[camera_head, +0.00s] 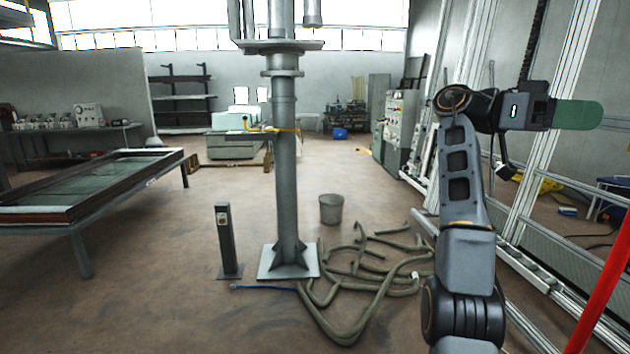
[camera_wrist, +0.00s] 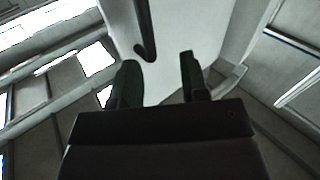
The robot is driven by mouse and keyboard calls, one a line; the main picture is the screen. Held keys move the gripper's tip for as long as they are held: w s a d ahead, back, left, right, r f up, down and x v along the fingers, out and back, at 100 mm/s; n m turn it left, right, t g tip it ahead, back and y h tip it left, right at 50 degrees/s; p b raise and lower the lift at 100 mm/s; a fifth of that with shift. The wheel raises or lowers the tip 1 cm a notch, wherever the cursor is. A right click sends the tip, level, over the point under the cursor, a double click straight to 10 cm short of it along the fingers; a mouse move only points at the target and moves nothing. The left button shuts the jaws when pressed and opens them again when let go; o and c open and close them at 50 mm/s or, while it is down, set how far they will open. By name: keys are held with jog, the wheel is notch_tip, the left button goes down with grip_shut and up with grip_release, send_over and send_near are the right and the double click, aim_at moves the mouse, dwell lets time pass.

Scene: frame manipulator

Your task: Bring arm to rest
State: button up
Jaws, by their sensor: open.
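My arm stands upright at the right of the head view, its upper link rising to an elbow and the wrist turned out to the right. My gripper (camera_head: 578,114) is at the far right end, with green fingers seen side-on. In the wrist view, my gripper (camera_wrist: 160,80) shows two dark green fingers apart, with nothing between them. The gripper is open and empty, up in the air. Beyond the fingers, the wrist view shows a pale wall and bright window panes at a tilt.
A tall aluminium frame (camera_head: 470,90) stands close behind my arm. A grey column (camera_head: 287,170) stands left of centre, with a hose (camera_head: 345,325) coiled on the floor. A low table (camera_head: 150,163) is at the left. A red bar (camera_head: 605,290) is at the lower right.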

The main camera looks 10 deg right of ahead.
jog(key=w+d+f+n+t+h, duration=0.3)
jog(key=w+d+f+n+t, duration=0.15)
jog(key=w+n, duration=0.35)
jog(key=w+d+f+n+t+h, duration=0.3)
jog(key=w+d+f+n+t, duration=0.15)
jog(key=w+n, duration=0.35)
jog(key=w+a+f+n+t+y+p, duration=0.1)
jog(key=w+a+f+n+t+y, duration=0.1)
jog(key=a+f+n+t, duration=0.3)
jog(key=w+a+f+n+t+y+p, duration=0.1)
jog(key=w+f+n+t+y, duration=0.15)
jog(key=f, duration=0.45)
jog(key=s+a+f+n+t+y+p, duration=0.1)
jog(key=s+a+f+n+y+p, duration=0.1)
jog(key=s+a+f+y, duration=0.35)
jog(key=s+a+f+n+t+y+p, duration=0.1)
jog(key=s+a+f+n+y, duration=0.1)
jog(key=a+f, duration=0.65)
jog(key=s+a+f+n+y+p, duration=0.1)
jog(key=s+a+y+p, duration=0.3)
jog(key=s+a, duration=1)
jog(key=shift+s+a, duration=0.2)
jog(key=shift+a, duration=0.55)
